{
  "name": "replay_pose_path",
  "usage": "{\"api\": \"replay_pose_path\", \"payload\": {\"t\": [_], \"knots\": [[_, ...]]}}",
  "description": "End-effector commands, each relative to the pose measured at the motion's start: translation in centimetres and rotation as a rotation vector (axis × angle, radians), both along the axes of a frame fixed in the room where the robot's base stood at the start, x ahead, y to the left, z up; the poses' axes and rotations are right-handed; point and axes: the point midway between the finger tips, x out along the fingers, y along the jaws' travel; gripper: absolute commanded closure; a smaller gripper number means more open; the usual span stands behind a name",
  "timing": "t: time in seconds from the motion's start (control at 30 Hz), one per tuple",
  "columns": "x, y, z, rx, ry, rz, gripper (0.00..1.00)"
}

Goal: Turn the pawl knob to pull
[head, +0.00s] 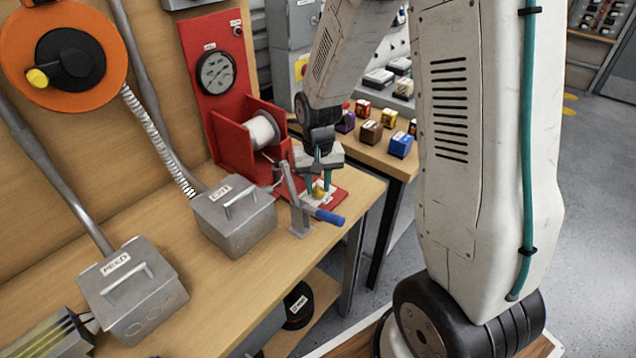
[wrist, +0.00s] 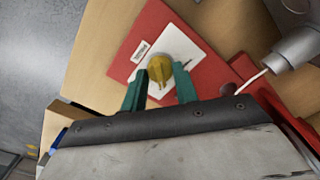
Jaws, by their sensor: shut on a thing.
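The pawl knob is a small yellow knob (wrist: 160,69) on a white plate (wrist: 182,46) with a small label, set on a red base (wrist: 130,60). In the head view the knob (head: 319,190) shows low between my gripper's fingers. My gripper (wrist: 160,84) has green fingers, one on each side of the knob, and is shut on it. In the head view my gripper (head: 318,183) points down at the red base. The label's words are too small to read, so I cannot tell which setting the knob points to.
A lever with a blue handle (head: 329,216) stands close in front of my gripper. A red frame with a white spool (head: 262,131) stands behind left. Grey boxes labelled EXIT (head: 236,222) and FEED (head: 130,292) sit on the bench to the left.

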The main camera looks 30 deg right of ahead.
Motion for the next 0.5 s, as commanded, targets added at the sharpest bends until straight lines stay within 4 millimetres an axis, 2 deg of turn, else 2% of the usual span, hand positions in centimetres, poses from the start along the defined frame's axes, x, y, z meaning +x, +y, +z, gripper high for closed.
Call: {"api": "replay_pose_path", "payload": {"t": [0.5], "knots": [[0.08,-0.01,0.07,0.000,-0.002,-0.118,0.93]]}}
